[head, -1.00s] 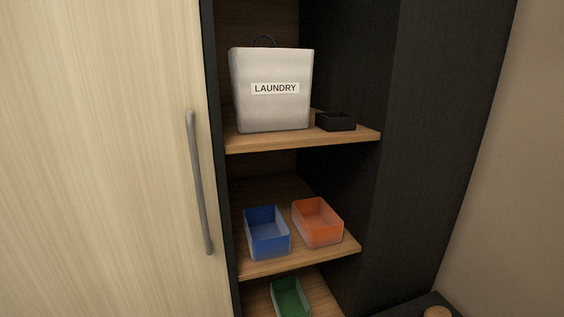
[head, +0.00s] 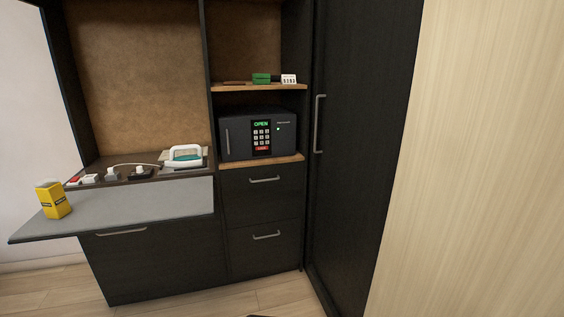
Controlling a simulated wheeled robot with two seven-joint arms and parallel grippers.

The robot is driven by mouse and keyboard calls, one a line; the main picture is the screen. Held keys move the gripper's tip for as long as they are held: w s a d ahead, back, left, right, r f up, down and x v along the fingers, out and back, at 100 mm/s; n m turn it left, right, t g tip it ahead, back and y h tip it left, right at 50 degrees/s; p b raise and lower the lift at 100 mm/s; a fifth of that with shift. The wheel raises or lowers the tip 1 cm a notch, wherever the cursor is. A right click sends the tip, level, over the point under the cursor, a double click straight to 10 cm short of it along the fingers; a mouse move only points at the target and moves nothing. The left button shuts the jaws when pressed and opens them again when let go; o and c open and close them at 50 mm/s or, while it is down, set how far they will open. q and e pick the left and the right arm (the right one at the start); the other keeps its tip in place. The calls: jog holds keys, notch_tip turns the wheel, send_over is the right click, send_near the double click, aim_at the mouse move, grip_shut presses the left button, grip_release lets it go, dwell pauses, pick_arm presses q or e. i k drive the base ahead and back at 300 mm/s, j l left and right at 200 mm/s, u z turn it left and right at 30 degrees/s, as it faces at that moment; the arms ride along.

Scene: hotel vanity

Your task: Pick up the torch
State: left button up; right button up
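I cannot make out a torch for certain. On the shelf above the safe lie small items: a green box (head: 261,78), a white block with dark markings (head: 289,79), and a flat brown item (head: 230,83). A dark shape sits between the green box and the white block, too small to identify. Neither of my grippers is in view.
A black safe (head: 262,134) reads OPEN below that shelf (head: 256,88). A grey fold-out board (head: 140,205) juts out left, bearing a yellow box (head: 54,200). Behind it are an iron (head: 184,157) and plugs. A tall dark door (head: 365,150) stands right; floor is clear in front.

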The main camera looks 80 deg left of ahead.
aim_at(51, 193)
jog(key=u, duration=4.35)
jog(key=z, duration=4.95)
jog(key=u, duration=4.95)
